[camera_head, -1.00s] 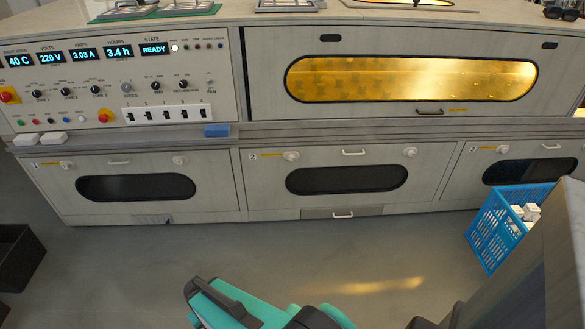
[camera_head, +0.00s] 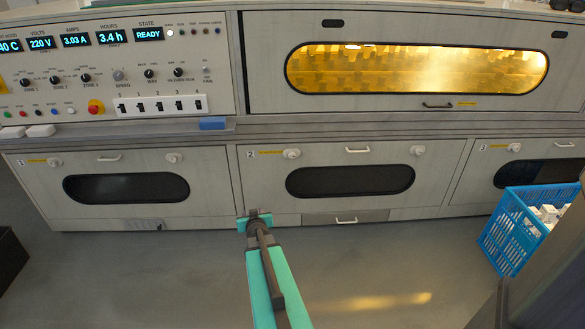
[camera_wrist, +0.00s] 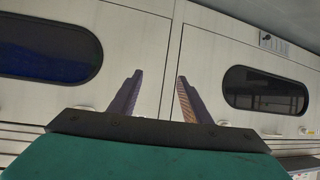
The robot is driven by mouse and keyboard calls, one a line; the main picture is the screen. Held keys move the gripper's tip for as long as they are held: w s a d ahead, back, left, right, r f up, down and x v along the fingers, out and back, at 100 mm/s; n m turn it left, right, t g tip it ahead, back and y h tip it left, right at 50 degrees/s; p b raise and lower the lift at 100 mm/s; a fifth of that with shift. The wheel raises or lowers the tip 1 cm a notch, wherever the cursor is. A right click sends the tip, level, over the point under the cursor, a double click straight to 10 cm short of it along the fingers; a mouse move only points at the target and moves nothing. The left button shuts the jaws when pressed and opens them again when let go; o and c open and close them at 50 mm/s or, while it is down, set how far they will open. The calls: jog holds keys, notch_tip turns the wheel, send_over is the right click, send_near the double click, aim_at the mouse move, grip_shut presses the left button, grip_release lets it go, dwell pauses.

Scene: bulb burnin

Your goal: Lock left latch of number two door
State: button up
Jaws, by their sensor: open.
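The number two door (camera_head: 350,205) is the middle lower panel, with a dark oval window and a yellow label at upper left. Its left latch (camera_head: 292,153) is a round white knob beside that label; I cannot tell its lock state. My gripper (camera_head: 254,217) is below and left of the latch, near the door's lower left corner. In the wrist view, which looks upside down, my gripper (camera_wrist: 158,92) is open and empty, its fingers either side of the seam between doors. A white knob (camera_wrist: 86,108), apparently the left latch, shows left of the fingers, partly hidden.
The door's right latch (camera_head: 417,150) and white handle (camera_head: 358,150) are along its top. The number one door (camera_head: 100,205) is at left. A blue crate (camera_head: 520,235) with white items stands on the floor at right. A ledge (camera_head: 330,130) juts above the doors.

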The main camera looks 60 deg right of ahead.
jog(key=s+d+r+h+b, duration=0.1)
jog(key=s+d+r+h, duration=0.1)
jog(key=d, duration=0.3)
jog(key=s+d+r+m+t+h+b, duration=0.1)
jog(key=s+d+r+h+b, duration=0.1)
jog(key=s+d+r, duration=0.2)
jog(key=s+d+r+m+t+h+b, duration=0.1)
jog(key=s+d+r+h+b, duration=0.1)
jog(key=d+r, duration=0.3)
jog(key=s+d, duration=0.1)
jog(key=d, duration=0.2)
jog(key=shift+d, duration=0.15)
jog(key=b, duration=0.3)
send_near(292, 156)
jog(key=shift+x, duration=3.95)
